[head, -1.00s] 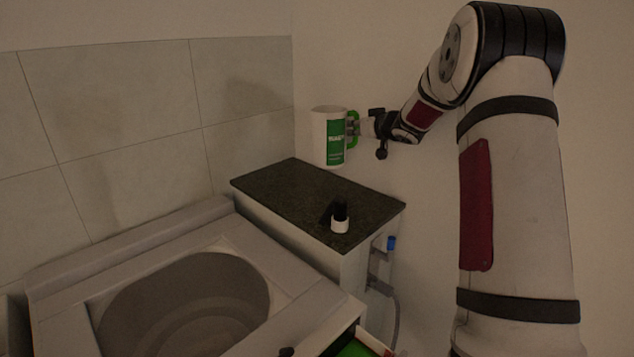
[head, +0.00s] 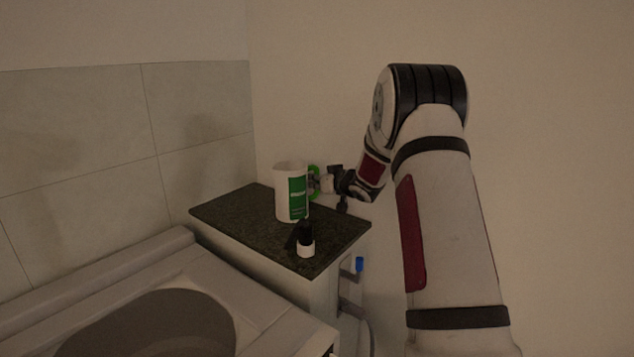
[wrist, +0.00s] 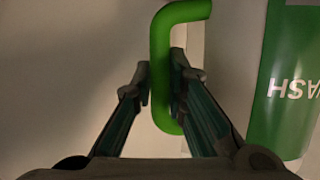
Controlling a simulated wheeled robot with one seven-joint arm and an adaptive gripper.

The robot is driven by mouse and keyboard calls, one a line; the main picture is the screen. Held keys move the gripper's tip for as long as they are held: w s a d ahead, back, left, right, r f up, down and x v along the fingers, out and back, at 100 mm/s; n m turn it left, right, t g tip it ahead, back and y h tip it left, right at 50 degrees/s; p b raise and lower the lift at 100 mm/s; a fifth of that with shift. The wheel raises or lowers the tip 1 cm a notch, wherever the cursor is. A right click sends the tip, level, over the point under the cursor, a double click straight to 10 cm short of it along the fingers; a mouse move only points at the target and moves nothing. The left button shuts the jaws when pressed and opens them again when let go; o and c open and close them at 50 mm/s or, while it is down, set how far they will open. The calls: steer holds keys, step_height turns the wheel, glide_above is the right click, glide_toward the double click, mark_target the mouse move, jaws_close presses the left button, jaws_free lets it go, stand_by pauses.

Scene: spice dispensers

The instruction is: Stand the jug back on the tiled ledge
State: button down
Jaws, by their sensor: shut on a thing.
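The jug (head: 283,192) is white with a green label and a green handle, and it is upright. In the head view its base overlaps the dark top of the ledge (head: 237,212); I cannot tell for sure whether it touches. My gripper (head: 316,184) is at the jug's right side, shut on the handle. In the wrist view my gripper (wrist: 160,85) has its fingers on both sides of the green handle (wrist: 181,13). The jug's green label (wrist: 290,85) shows at the right there.
A small white bottle with a black cap (head: 306,246) stands on the ledge in front of the jug. A grey basin unit (head: 180,275) is at the lower left. A blue-ended pipe fitting (head: 358,264) is at the ledge's right side. Walls close off the back.

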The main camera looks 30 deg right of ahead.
steer(key=shift+r, duration=0.1)
steer(key=c, duration=1.6)
jaws_free()
